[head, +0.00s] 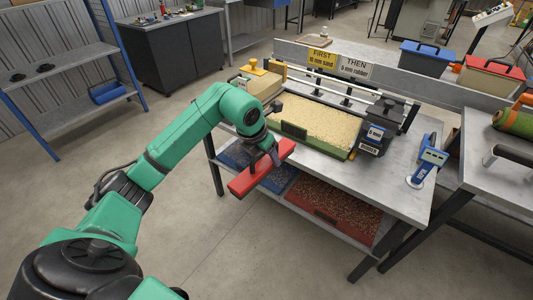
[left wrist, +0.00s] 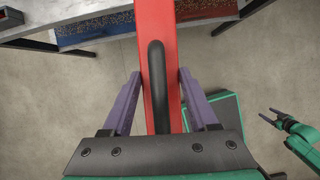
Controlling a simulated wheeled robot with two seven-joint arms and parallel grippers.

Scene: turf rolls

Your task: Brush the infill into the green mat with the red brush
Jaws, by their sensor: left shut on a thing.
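My left gripper (head: 274,155) is shut on the red brush (head: 262,168), a long red bar with a dark handle. The brush is in the air in front of the table's near left edge, tilted in the head view. In the left wrist view the brush (left wrist: 158,60) runs between the two purple fingers. The green mat (head: 333,152) lies on the table behind the brush, apart from it. Pale, grainy infill (head: 325,122) covers most of its top, and green shows along the near edge. My right gripper (left wrist: 268,115) shows small in the left wrist view, its fingers apart and empty.
A dark rubber hopper (head: 376,133) stands at the mat's right end, on a rail frame. A blue hand tool (head: 430,158) lies further right on the table (head: 395,190). Trays of blue (head: 240,158) and reddish granules (head: 335,207) sit below. The floor at left is clear.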

